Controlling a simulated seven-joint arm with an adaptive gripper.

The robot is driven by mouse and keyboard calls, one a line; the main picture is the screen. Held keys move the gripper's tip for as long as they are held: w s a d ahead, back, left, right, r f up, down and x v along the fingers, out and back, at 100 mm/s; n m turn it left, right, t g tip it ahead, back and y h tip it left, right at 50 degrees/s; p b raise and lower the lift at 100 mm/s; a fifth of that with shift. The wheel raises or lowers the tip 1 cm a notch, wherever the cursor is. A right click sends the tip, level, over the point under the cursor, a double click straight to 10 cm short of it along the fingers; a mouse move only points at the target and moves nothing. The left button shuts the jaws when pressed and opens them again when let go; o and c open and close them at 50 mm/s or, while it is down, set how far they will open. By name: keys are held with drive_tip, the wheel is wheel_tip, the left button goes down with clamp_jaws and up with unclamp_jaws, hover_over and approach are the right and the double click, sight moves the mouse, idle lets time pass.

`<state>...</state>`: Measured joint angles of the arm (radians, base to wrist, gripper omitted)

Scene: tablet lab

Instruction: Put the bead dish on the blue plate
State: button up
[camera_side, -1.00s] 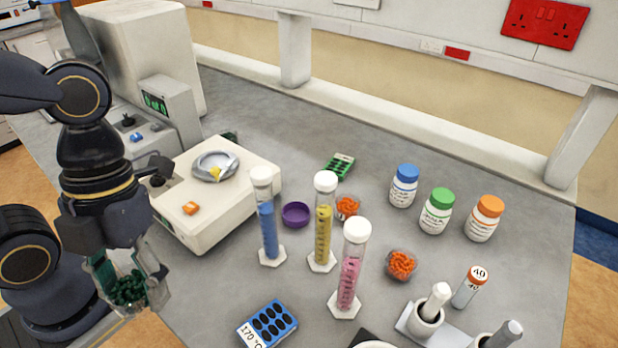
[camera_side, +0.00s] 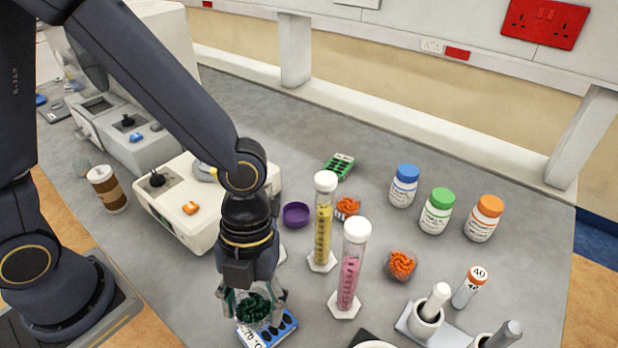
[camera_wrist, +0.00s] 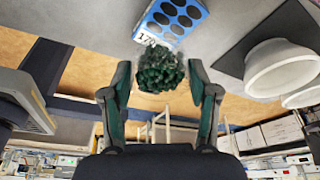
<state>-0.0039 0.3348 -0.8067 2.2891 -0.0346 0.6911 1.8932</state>
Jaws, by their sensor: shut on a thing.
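My gripper (camera_side: 252,308) is shut on the bead dish (camera_side: 254,309), a small dish heaped with dark green beads. In the wrist view the beads (camera_wrist: 160,72) sit between the two fingers (camera_wrist: 161,95); the dish wall hardly shows. The blue plate (camera_side: 287,326), a blue block with black round wells and a "170 °C" label, is at the front of the bench. The dish is over or in front of its left part and hides some of it. The plate also shows beyond the beads in the wrist view (camera_wrist: 195,30). I cannot tell whether dish and plate touch.
Tall cylinders with yellow (camera_side: 323,225) and pink (camera_side: 350,270) contents stand just right of my gripper. Two dishes of orange beads (camera_side: 401,265), (camera_side: 347,207), a purple dish (camera_side: 296,214) and mortars (camera_side: 425,318) are farther right or back. Bottles (camera_side: 437,211) stand at back right.

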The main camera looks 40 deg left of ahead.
sight(264, 317)
drive_tip(key=shift+w+d+f, duration=0.35)
drive_tip(key=shift+w+f, duration=0.05)
drive_tip(key=shift+f, duration=0.2)
drive_tip(key=shift+w+f, duration=0.1)
drive_tip(key=shift+f, duration=1.55)
drive_tip(key=shift+f, duration=0.1)
drive_tip(key=o, duration=1.2)
drive_tip(key=v, duration=1.2)
